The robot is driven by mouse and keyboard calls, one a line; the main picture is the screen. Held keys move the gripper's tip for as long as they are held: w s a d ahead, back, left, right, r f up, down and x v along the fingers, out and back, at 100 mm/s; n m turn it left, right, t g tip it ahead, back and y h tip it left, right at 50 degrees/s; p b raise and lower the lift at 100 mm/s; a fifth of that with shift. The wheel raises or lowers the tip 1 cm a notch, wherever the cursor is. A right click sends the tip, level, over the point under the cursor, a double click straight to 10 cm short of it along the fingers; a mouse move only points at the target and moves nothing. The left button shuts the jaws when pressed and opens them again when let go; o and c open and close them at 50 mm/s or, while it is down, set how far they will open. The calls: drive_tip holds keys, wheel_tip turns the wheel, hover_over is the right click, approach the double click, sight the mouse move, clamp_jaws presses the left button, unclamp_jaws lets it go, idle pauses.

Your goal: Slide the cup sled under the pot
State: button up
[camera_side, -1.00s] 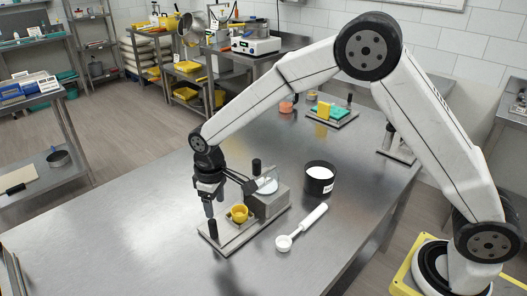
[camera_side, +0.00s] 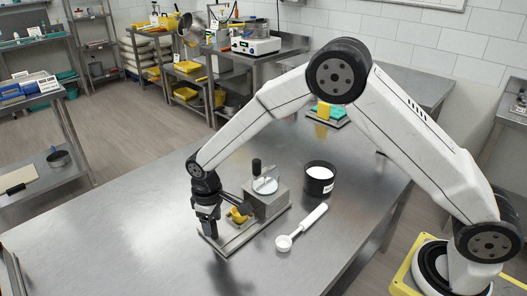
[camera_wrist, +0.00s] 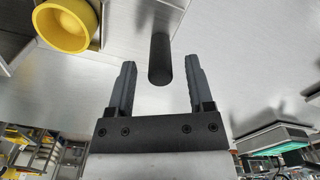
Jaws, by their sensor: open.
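The cup sled carries a yellow cup (camera_side: 238,216), and a black upright post (camera_wrist: 160,58) stands near its front-left end. The cup also shows at the upper left of the wrist view (camera_wrist: 68,25). My gripper (camera_side: 208,228) is low over that end of the sled and largely hides the post in the side view. In the wrist view my gripper (camera_wrist: 159,66) is open, with the post between its fingers and a gap on each side. The pot (camera_side: 265,186), with a pale top, sits on a grey block (camera_side: 268,203) behind the cup.
A metal base plate (camera_side: 250,234) lies under the sled and block. A white scoop (camera_side: 303,226) lies to the right, and a black tub of white powder (camera_side: 319,178) stands behind it. The table (camera_side: 110,220) is clear at the left.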

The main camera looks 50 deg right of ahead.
drive_tip(key=shift+f, duration=1.1)
drive_tip(key=shift+c, duration=0.2)
clamp_jaws()
idle(0.5)
